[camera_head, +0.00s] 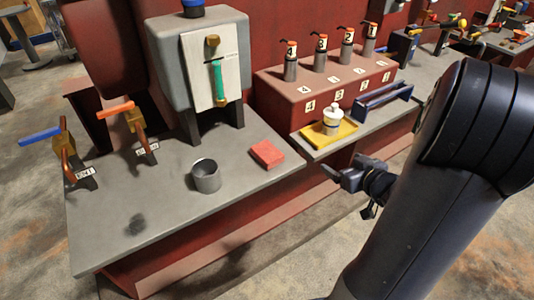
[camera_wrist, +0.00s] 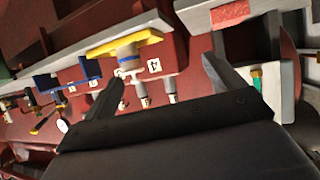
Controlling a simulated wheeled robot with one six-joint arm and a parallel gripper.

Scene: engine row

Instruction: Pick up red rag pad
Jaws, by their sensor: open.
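The red rag pad (camera_head: 267,154) lies flat on the grey worktop (camera_head: 150,220), near its right front edge.
A grey metal cup (camera_head: 206,176) stands left of the pad. A white bottle (camera_head: 332,118) stands on a yellow tray (camera_head: 322,134) on the counter to the right, beside a blue rack (camera_head: 384,101). A grey tank unit (camera_head: 200,60) rises behind the pad.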

